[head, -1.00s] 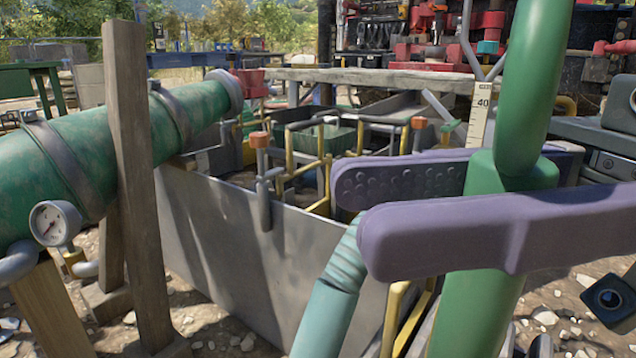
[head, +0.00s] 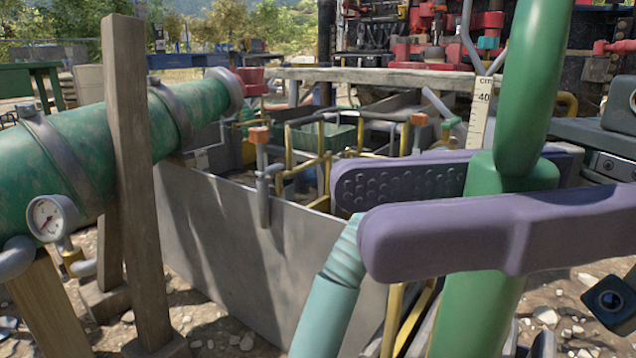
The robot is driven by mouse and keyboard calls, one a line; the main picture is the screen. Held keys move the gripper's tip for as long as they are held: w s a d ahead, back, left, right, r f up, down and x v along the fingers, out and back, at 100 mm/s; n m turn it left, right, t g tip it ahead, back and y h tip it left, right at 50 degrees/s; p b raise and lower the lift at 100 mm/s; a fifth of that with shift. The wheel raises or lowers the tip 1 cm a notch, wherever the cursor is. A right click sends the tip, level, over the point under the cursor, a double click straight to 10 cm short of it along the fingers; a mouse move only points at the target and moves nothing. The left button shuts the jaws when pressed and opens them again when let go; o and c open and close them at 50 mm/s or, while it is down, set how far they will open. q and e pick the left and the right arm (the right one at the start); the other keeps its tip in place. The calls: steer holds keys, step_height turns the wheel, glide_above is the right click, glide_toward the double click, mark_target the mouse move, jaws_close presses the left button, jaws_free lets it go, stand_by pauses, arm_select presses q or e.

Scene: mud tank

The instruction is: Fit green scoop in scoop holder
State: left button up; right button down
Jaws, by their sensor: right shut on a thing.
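My right gripper (head: 362,212) has two long purple fingers that come in from the right. They are shut on the green scoop (head: 512,100), one finger behind it and one in front. The scoop is roughly upright, with a rounded handle at the top, a block between the fingers and a wider green part below. The front finger hides part of its middle, and its lower end runs out of the frame. I cannot make out the scoop holder for sure. My left gripper is not in view.
A grey metal tank (head: 215,225) with yellow pipes and orange-topped valves stands behind the fingers. A pale ribbed hose (head: 335,290) rises close below the fingertips. A large green pipe (head: 75,155), wooden posts (head: 135,180) and a gauge (head: 48,218) stand left. A measuring scale (head: 480,110) stands beside the scoop.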

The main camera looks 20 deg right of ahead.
steer(key=shift+f+b, duration=0.35)
steer(key=c, duration=0.5)
jaws_free()
steer(key=shift+d, duration=0.1)
steer(key=d+p, duration=0.1)
steer(key=d, duration=0.5)
steer(key=s+d+p, duration=0.1)
steer(key=d, duration=0.2)
steer(key=shift+s+d+p, duration=0.1)
steer(key=shift+d+p, duration=0.25)
